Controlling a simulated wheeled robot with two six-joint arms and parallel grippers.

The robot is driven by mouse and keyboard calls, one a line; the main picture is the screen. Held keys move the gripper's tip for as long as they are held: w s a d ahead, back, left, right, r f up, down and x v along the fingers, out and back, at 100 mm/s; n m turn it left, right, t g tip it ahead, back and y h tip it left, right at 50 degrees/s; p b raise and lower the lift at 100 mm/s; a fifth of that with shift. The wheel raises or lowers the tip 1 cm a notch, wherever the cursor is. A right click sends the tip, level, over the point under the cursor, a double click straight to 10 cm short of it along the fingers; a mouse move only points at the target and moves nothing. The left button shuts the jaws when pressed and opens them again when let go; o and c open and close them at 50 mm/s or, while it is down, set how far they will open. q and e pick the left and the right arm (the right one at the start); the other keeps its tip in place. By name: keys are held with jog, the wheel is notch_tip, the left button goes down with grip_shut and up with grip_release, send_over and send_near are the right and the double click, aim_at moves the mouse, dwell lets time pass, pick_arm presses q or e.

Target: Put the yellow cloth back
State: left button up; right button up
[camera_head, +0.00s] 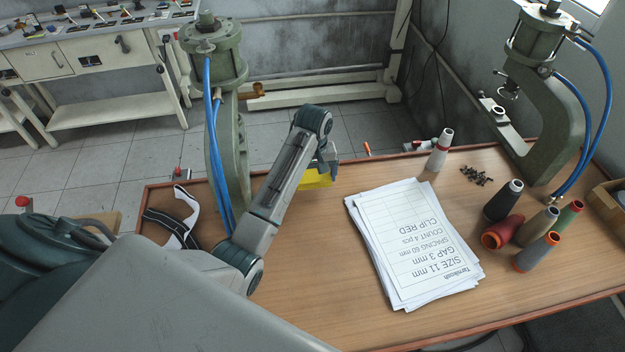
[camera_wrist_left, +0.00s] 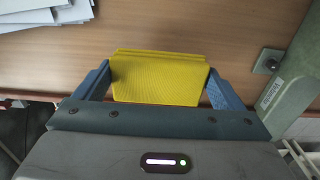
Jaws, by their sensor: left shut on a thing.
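The yellow cloth (camera_wrist_left: 160,78) is between the two blue fingers of my left gripper (camera_wrist_left: 158,85) in the left wrist view, with the wooden table behind it. In the head view my left gripper (camera_head: 326,168) is near the table's back edge, between the left press and the paper stack. Only part of the yellow cloth (camera_head: 316,180) shows there below the gripper; the arm hides the rest. My left gripper is shut on the cloth. I cannot tell whether the cloth touches the table. My right gripper is not in view.
A paper stack (camera_head: 412,240) lies mid-table. Green presses stand at left (camera_head: 214,60) and right (camera_head: 548,110). Several thread cones, including a dark one (camera_head: 503,202), stand or lie at right. A black-and-white strap (camera_head: 180,220) lies at left. The table (camera_head: 340,290) is bare left of the papers.

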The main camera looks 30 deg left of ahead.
aim_at(313, 173)
pick_arm(q)
jog(key=shift+w+a+r, duration=0.1)
jog(key=shift+w+a, duration=0.15)
jog(key=shift+w, duration=0.1)
jog(key=shift+w+a, duration=0.1)
notch_tip(313, 173, down, 3)
jog(key=shift+w+a+r+p, duration=0.1)
jog(key=shift+w+p, duration=0.05)
jog(key=shift+p, duration=1.05)
jog(key=shift+f, duration=0.45)
jog(key=shift+f, duration=0.15)
jog(key=o, duration=0.7)
